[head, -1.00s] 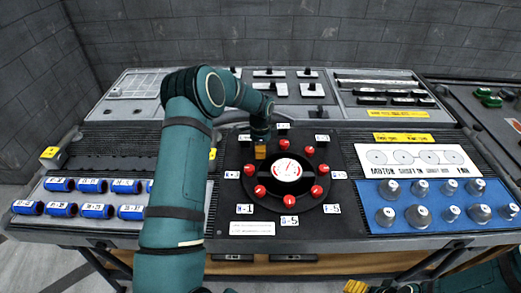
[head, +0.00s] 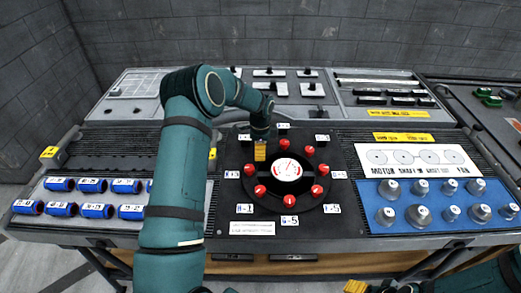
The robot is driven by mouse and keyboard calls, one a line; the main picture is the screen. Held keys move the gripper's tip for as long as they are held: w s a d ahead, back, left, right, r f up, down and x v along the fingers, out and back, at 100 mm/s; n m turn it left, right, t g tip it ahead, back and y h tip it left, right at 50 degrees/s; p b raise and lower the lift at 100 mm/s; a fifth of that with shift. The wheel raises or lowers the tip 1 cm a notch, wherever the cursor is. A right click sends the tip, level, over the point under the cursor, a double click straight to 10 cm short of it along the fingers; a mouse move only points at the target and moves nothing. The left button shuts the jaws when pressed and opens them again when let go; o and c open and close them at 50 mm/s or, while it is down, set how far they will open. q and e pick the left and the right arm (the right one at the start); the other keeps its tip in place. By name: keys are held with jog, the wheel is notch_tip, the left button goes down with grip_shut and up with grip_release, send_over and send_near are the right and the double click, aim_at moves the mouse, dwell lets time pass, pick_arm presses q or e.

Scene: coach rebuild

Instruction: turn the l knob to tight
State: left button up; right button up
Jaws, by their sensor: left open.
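A black plate (head: 225,205) carries a round ring of red knobs around a white dial (head: 287,170). Red knobs show at the back (head: 283,144), right (head: 323,169), front (head: 288,196) and left (head: 249,170). Small white cards stand around the ring; their print is too small to tell which knob is l. My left gripper (head: 260,152) points down over the back left of the ring, its yellow fingers open and hiding the knob place there. Contact with a knob cannot be told. Yellow fingers of my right gripper (head: 356,286) show at the bottom edge.
Blue cylinders (head: 97,211) lie on a light panel at left. Grey cones (head: 418,215) stand on a blue mat (head: 378,202) at right. A white board (head: 418,160) with printed circles lies behind the mat. Switch panels (head: 285,88) line the back.

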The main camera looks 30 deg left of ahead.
pick_arm(q)
notch_tip(320, 180, up, 12)
dwell(0.4)
jog(key=shift+f, duration=0.15)
dwell(0.3)
